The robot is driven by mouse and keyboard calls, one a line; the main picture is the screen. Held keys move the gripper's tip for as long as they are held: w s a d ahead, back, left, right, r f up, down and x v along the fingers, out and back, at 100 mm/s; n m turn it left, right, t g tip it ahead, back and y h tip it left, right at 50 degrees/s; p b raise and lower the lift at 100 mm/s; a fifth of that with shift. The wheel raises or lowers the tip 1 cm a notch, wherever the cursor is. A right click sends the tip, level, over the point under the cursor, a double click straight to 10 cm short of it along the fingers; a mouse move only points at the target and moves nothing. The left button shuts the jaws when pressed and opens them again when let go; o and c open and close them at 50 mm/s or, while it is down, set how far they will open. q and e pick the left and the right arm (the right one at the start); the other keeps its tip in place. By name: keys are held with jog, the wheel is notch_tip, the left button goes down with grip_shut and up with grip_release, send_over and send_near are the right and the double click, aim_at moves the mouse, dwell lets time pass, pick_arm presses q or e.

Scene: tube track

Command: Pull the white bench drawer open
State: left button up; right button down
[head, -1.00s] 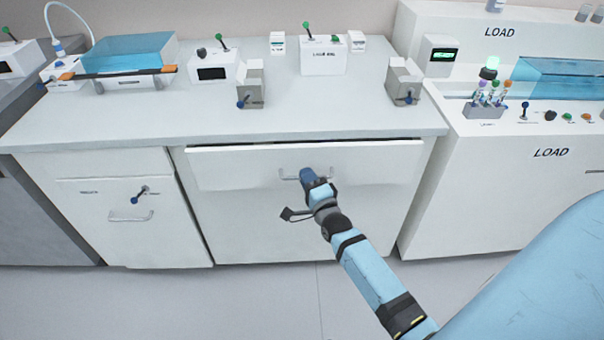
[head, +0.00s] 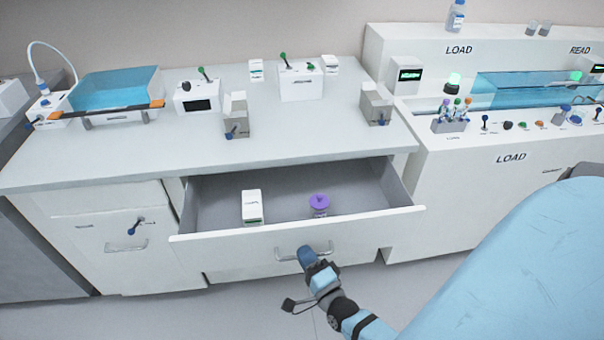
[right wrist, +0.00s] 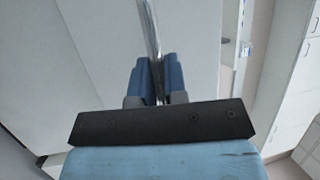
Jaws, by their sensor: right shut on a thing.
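The white bench drawer (head: 350,226) stands well open in the head view, its grey inside (head: 280,183) showing. A small white box (head: 252,207) and a purple-topped item (head: 319,204) are in it. The drawer has a silver bar handle (head: 289,255) on its front. My right gripper (head: 306,255) is shut on this handle. In the right wrist view the blue fingers (right wrist: 156,78) lie on both sides of the handle bar (right wrist: 150,35). My left gripper is not in view.
The bench top (head: 160,150) above carries two grey holders, small white devices and a blue-lidded tank (head: 112,90). A closed cabinet front with a handle (head: 126,246) is at the left. The LOAD machine (head: 490,185) stands close at the right. Floor shows below the drawer.

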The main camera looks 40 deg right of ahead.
jog(key=s, duration=0.1)
jog(key=s+a, duration=0.1)
jog(key=shift+s+a+p, duration=0.3)
jog(key=shift+s, duration=0.05)
jog(key=c, duration=1.2)
grip_release()
jog(key=shift+r, duration=0.15)
